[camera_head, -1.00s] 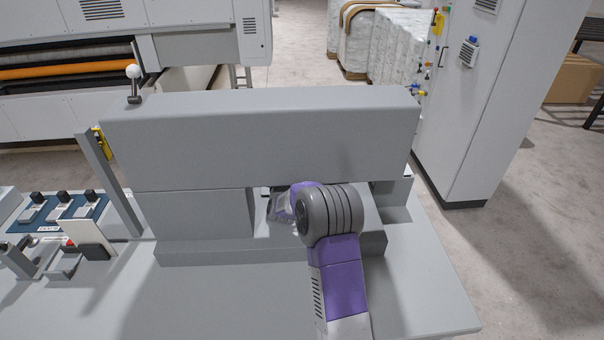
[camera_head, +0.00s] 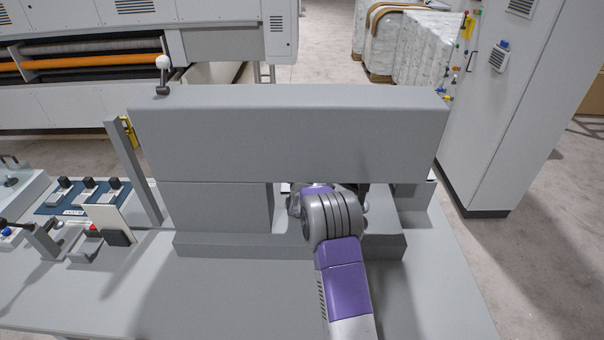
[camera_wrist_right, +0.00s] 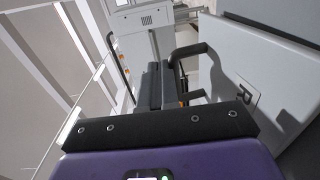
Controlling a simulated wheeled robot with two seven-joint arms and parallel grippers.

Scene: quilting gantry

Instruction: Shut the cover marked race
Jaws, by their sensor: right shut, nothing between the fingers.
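In the right wrist view a pale grey panel (camera_wrist_right: 225,52) stands at the right, with a small label (camera_wrist_right: 246,90) whose mark is only partly readable. I take it as the race cover, but cannot confirm the word. A dark bent handle (camera_wrist_right: 215,68) stands out from it. My right gripper (camera_wrist_right: 163,84) is shut and empty, its fingers just left of the handle; I cannot tell whether they touch it. In the head view my right arm reaches into the opening under the grey machine head (camera_head: 290,135), and the fingertips and cover are hidden. My left gripper is not in view.
The machine's column (camera_head: 215,208) stands left of my right wrist, and its overhead beam limits room above. Small fixtures and a blue tray (camera_head: 75,210) lie on the left of the table. The table front (camera_head: 200,300) is clear. A tall cabinet (camera_head: 520,110) stands at the right.

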